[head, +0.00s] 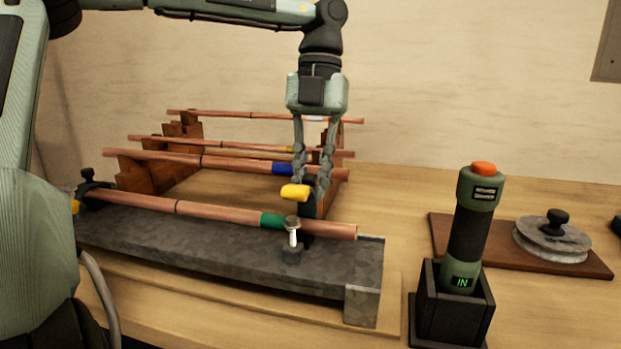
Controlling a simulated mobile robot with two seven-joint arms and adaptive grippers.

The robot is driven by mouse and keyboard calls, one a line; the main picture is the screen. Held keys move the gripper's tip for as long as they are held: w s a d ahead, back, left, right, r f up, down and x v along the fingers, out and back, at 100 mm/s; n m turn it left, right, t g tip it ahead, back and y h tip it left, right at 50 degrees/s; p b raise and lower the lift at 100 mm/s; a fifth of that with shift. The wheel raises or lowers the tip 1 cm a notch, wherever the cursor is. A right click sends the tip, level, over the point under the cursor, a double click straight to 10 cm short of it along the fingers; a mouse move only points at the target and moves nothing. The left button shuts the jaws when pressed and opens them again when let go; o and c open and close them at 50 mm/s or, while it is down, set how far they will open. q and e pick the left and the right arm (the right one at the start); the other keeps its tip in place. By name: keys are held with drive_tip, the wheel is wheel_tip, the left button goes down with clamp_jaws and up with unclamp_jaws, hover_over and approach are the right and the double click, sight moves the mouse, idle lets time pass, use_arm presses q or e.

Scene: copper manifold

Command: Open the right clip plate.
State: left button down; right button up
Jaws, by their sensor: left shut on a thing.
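The right clip plate (309,205) is a dark plate standing roughly upright behind the near copper pipe (225,215), with a yellow tab (294,192) at its upper end. My left gripper (312,180) comes down from above, its fingers shut on the right clip plate near the yellow tab; the exact contact is partly hidden. A bolt with a pale shank and rounded head (292,228) stands in front of the pipe, beside its green band (272,220). The left clip (92,188) lies over the pipe's left end, with a black knob on top. My right gripper is not in view.
The pipe rests along a grey stone-like block (200,240). Behind it, wooden racks (150,172) carry several copper pipes. At right, a green-and-black tool (468,230) stands in a black holder (450,318). A grey disc (552,240) sits on a brown board (480,250).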

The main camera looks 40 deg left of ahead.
use_arm(q)
drive_tip(key=shift+f, duration=0.1)
drive_tip(key=shift+w+a+f+g+h, duration=0.3)
drive_tip(key=shift+w+f+g+h, duration=0.1)
drive_tip(key=shift+w+g, duration=0.25)
drive_tip(key=c, duration=1.2)
unclamp_jaws()
drive_tip(key=shift+s+r, duration=0.15)
drive_tip(key=shift+v, duration=3)
